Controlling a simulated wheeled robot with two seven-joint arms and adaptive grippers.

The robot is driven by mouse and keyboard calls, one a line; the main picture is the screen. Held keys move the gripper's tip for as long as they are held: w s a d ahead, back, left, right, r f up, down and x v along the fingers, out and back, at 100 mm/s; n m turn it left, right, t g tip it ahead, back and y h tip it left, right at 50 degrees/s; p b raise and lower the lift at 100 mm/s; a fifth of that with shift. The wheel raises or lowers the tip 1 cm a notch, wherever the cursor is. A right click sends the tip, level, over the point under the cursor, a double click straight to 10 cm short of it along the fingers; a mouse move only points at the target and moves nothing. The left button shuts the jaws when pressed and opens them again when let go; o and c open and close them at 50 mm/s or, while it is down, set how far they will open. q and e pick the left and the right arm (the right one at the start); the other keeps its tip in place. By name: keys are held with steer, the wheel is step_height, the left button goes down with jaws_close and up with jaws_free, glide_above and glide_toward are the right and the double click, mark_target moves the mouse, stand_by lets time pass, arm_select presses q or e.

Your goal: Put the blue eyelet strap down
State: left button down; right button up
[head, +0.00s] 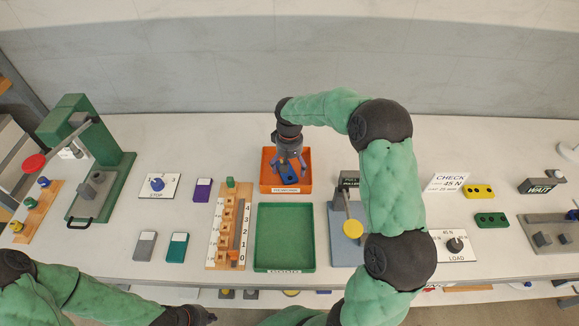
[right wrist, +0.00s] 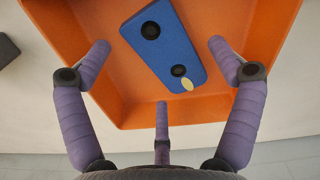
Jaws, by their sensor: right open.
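The blue eyelet strap (head: 289,179) lies in the orange tray (head: 266,184). In the right wrist view the strap (right wrist: 168,50) rests tilted across the floor of the orange tray (right wrist: 120,85), with two dark eyelets and a small yellow spot. My right gripper (head: 289,165) is over the tray.
A green tray (head: 257,238) sits in front of the orange one. A wooden numbered rack (head: 213,250) stands to its left and a grey press with a yellow disc (head: 353,229) to its right. Yellow (head: 479,191) and green (head: 491,220) straps lie at the right. A green press (head: 100,155) stands at left.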

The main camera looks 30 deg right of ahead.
step_height(320, 180, up, 11)
steer(key=p, duration=0.2)
steer(key=shift+p, duration=0.35)
